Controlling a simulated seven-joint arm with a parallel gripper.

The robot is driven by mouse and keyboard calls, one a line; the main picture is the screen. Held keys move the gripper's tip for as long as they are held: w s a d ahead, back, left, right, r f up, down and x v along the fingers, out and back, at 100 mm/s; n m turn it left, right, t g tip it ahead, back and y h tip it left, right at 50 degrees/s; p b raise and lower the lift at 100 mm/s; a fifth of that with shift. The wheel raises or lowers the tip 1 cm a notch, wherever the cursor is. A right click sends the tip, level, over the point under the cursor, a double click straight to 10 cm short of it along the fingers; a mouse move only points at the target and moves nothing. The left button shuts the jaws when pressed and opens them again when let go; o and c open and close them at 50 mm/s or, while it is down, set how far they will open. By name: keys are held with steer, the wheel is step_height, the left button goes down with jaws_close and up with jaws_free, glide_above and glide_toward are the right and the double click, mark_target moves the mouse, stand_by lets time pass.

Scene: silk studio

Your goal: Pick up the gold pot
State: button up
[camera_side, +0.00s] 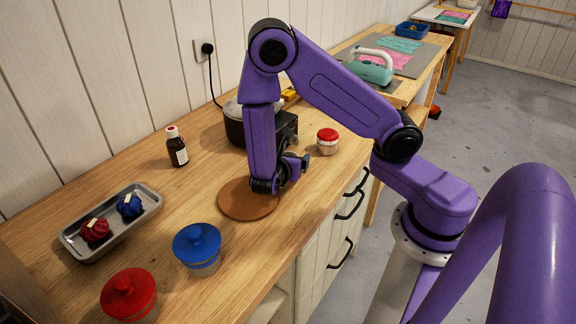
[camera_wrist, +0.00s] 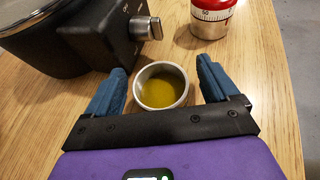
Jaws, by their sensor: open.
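The gold pot (camera_wrist: 161,86) is a small pale round cup with yellow-gold liquid in it, standing upright on the wooden counter in the wrist view. My gripper (camera_wrist: 160,68) is open, with one blue finger to the left of the pot and one to the right. There is a gap between the pot and each finger. I cannot tell how far the fingertips are above the counter. In the side view my gripper (camera_side: 296,164) is low over the counter by the black cooker, and the pot is hidden behind my arm.
A black cooker (camera_side: 286,127) with a knob stands close beside the gripper. A round brown board (camera_side: 248,199), blue-lidded jar (camera_side: 198,247), red-lidded jar (camera_side: 129,295), metal tray (camera_side: 146,202) and brown bottle (camera_side: 177,149) stand further left.

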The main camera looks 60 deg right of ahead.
steer(key=c, duration=1.1)
